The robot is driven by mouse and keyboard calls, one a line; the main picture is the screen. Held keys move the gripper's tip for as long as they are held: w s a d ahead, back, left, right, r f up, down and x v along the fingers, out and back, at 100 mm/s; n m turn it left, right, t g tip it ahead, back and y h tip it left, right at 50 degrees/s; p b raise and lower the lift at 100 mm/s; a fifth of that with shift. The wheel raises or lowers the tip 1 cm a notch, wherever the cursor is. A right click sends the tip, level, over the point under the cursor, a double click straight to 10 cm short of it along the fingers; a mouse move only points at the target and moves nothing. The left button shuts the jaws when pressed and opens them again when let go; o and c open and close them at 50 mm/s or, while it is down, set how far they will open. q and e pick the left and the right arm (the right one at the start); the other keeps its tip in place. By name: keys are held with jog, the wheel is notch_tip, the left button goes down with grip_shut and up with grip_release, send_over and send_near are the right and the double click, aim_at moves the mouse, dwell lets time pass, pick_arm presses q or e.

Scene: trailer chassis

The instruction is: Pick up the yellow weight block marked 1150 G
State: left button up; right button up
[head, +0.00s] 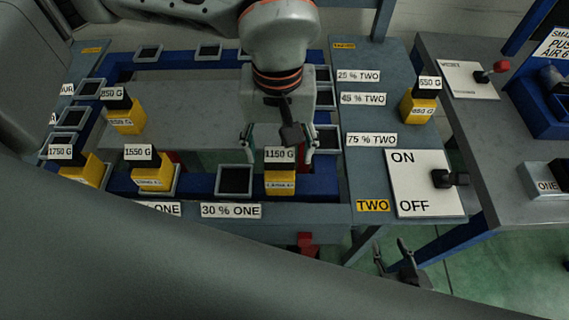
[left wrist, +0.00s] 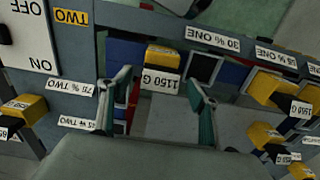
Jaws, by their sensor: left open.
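The yellow weight block marked 1150 G (head: 280,185) stands at the front rail of the blue frame, its white label and dark top facing up. In the left wrist view the block (left wrist: 165,58) is just beyond the fingertips, between their lines. My left gripper (head: 279,143) is open and empty, its fingers spread to either side behind the block; it also shows in the left wrist view (left wrist: 159,77). No contact with the block is visible. My right gripper (head: 393,252) is low at the bottom right, over the green floor, its fingers apart and empty.
An empty dark square pad (head: 235,181) lies left of the block. An ON/OFF switch panel (head: 412,200) is at the right.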

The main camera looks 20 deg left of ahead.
aim_at(280, 169)
pick_arm(q)
jog(key=shift+s+f+p, duration=0.2)
jog(key=shift+f+p, duration=0.15)
jog(key=shift+f, duration=2.8)
jog(key=shift+r, duration=0.1)
grip_shut()
